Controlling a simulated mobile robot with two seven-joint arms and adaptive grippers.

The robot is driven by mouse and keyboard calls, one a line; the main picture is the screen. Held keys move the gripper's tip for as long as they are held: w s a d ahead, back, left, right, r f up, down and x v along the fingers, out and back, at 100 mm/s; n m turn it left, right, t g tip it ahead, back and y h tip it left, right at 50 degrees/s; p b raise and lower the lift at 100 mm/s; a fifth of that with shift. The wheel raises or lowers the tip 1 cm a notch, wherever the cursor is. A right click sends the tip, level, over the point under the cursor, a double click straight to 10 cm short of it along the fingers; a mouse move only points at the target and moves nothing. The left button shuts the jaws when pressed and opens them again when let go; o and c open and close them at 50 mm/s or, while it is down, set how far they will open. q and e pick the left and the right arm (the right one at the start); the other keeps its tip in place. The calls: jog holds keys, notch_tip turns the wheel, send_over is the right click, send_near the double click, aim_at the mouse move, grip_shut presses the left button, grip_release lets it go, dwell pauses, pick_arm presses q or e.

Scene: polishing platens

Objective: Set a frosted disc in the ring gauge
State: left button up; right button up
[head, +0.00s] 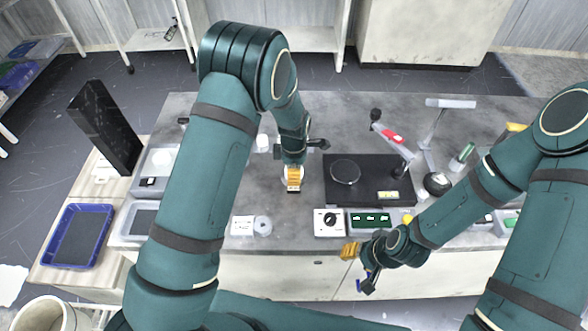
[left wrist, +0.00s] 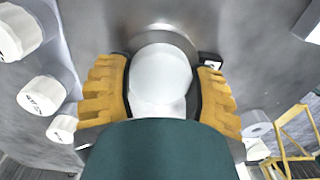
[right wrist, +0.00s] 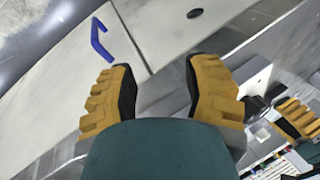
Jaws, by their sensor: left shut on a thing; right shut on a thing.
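My left gripper (head: 293,178) is over the middle of the grey bench, its yellow fingers shut on a pale frosted disc (left wrist: 161,75) in the left wrist view. A grey metal rim (left wrist: 172,33), which looks like the ring gauge, curves just beyond the disc. I cannot tell whether disc and rim touch. My right gripper (head: 358,266) is low in front of the bench. In the right wrist view its fingers (right wrist: 160,85) stand part-way apart, and I see no object between them.
A black plate (head: 335,195) with a round outline lies right of the left gripper. A white dial box (head: 328,223) and a green display (head: 370,220) line the front edge. A white ring-shaped piece (head: 263,226) lies left of them. A blue tray (head: 75,236) is far left.

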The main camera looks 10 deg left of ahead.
dwell(0.3)
pick_arm(q)
jog(key=o, duration=1.3)
